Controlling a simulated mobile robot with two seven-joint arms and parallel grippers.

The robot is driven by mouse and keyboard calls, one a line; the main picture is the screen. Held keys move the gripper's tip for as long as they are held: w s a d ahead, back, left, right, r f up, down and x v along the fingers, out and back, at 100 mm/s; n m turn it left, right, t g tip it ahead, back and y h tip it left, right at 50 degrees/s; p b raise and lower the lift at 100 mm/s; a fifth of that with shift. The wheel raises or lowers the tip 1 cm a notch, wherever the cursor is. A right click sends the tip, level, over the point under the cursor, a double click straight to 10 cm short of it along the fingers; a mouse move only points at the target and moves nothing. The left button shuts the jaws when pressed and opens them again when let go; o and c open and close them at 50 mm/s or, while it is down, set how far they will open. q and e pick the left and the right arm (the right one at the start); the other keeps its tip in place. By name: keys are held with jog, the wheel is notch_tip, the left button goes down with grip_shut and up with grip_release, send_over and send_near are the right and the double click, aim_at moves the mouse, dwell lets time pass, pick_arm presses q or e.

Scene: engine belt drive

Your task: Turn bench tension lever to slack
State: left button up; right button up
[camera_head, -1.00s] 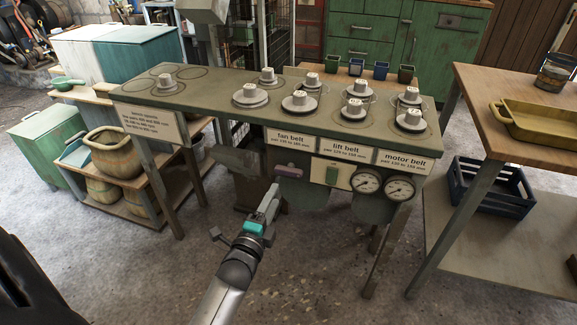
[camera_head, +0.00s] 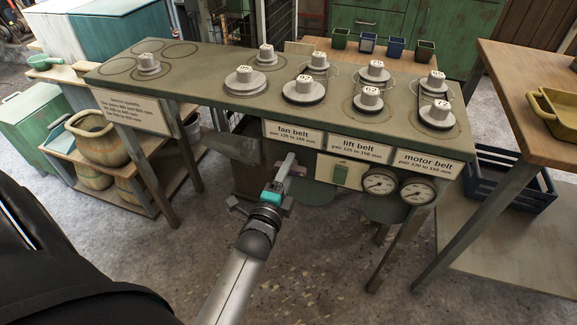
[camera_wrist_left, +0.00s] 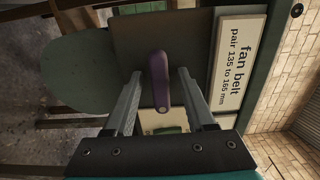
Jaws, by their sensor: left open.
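The bench tension lever is a purple handle (camera_wrist_left: 160,82) on the bench front beside the "fan belt" label; a little of the lever (camera_head: 298,171) shows past my gripper in the head view. My left gripper (camera_head: 284,172) reaches up to the bench front below that label. In the left wrist view the left gripper's fingers (camera_wrist_left: 159,75) are apart, one on each side of the lever, with visible gaps between. My gripper hides most of the lever in the head view. My right gripper is not in view.
The green bench top (camera_head: 205,65) carries several numbered pulleys. A green switch (camera_head: 341,174) and two gauges (camera_head: 380,183) sit right of the lever. A wooden table (camera_head: 505,75) stands at the right, a blue crate (camera_head: 505,185) below it. Open floor lies in front.

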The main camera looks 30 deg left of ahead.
pick_arm(q)
jog(key=shift+c, duration=0.2)
grip_shut()
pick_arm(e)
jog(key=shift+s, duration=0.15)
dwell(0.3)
